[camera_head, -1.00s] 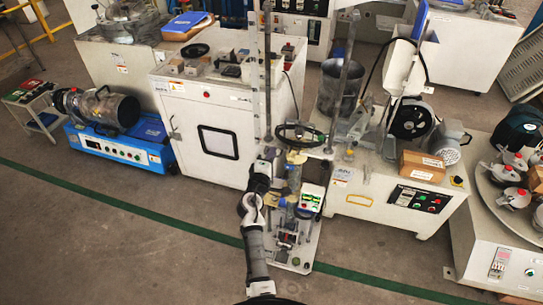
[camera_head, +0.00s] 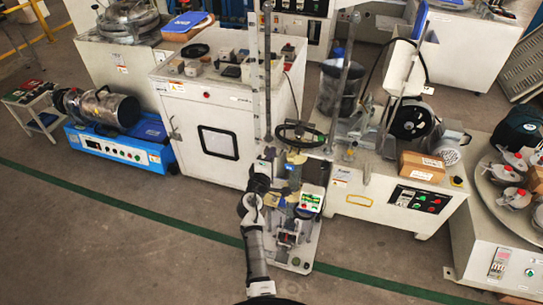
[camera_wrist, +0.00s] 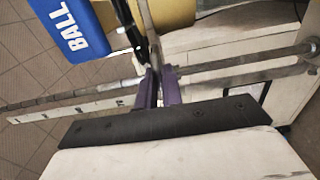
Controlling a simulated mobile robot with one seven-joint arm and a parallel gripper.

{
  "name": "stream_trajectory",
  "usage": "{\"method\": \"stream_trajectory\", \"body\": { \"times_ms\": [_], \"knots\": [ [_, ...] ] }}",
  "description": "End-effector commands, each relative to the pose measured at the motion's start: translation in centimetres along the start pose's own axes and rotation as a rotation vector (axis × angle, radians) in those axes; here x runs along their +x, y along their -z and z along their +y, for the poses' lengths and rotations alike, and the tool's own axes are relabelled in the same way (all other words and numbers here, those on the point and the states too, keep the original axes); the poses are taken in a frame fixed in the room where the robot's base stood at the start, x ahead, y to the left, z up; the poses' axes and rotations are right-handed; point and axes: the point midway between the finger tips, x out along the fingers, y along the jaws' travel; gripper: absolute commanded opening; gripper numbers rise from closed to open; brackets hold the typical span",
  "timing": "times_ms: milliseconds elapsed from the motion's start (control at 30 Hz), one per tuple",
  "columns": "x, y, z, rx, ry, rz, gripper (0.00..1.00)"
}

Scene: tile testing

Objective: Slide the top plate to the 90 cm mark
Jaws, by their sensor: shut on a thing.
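The test stand has a white marked scale (camera_head: 255,75) and upright metal posts, with a black handwheel (camera_head: 300,135) low between them. My gripper (camera_head: 268,157) is low beside the stand, left of the wheel's lower side. In the wrist view my gripper (camera_wrist: 158,75) has its purple fingers shut on a thin grey edge (camera_wrist: 152,38), which I take to be the top plate's. The scale (camera_wrist: 70,112) and a metal rod cross behind the fingers. The figures on the scale are too small to read, so the plate's height cannot be told.
A blue sign reading BALL (camera_wrist: 70,28) and a yellow round part (camera_wrist: 172,14) are close to my fingers. A white cabinet (camera_head: 215,125) stands left of the stand, and a machine with a cardboard box (camera_head: 421,166) right. The floor at the front left is clear.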

Motion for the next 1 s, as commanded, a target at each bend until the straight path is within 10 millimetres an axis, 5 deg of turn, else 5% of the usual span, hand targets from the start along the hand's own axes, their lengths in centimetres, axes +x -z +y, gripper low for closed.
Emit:
{"method": "stream_trajectory", "body": {
  "times_ms": [700,1000],
  "knots": [
    [0.0,0.1,5.5,0.001,-0.004,0.002,0.0],
    [0.0,0.1,5.9,0.001,-0.004,0.002,0.0]
  ]
}}
